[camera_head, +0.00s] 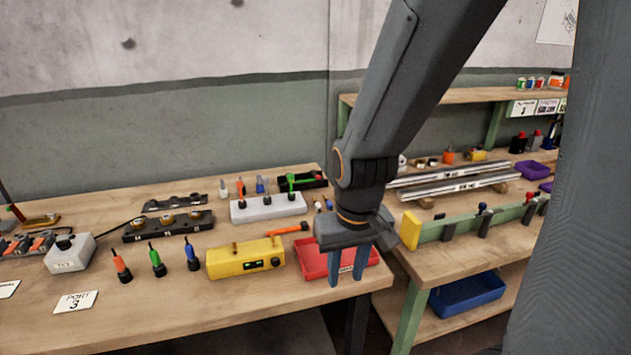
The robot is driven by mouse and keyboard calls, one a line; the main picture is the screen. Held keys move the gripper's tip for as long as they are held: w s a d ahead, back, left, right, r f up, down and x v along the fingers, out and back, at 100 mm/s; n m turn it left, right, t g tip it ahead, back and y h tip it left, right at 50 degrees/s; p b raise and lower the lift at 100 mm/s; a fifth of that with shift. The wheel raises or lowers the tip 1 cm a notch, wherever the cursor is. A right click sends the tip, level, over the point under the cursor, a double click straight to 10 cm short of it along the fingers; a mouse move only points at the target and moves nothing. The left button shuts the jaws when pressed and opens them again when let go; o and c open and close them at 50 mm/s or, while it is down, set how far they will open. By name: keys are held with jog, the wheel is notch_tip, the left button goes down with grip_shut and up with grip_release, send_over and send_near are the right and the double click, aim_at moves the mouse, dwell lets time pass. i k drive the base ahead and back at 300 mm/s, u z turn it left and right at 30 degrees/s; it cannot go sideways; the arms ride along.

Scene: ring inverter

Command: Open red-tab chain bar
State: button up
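I cannot tell for sure which thing is the red-tab chain bar. A long green bar (465,226) on the right bench carries several dark clamps, and a small red tab (530,196) shows near its right end. A yellow block (410,230) stands at its left end. Any chain is too small to make out. My gripper (347,280) hangs fingers down, left of the green bar and apart from it. It is open, with a clear gap and nothing between the fingers. It is in front of a red tray (309,262) and hides part of it.
On the left bench (190,305) stand a yellow box (245,258), a white block with coloured tools (268,207), and several screwdrivers. Metal rails (455,185) lie behind the green bar. A blue bin (466,294) sits below. A gap separates the benches.

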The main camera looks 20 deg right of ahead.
aim_at(317, 177)
jog(key=k, duration=1.15)
jog(key=z, duration=0.7)
jog(key=i, duration=1)
jog(key=u, duration=0.7)
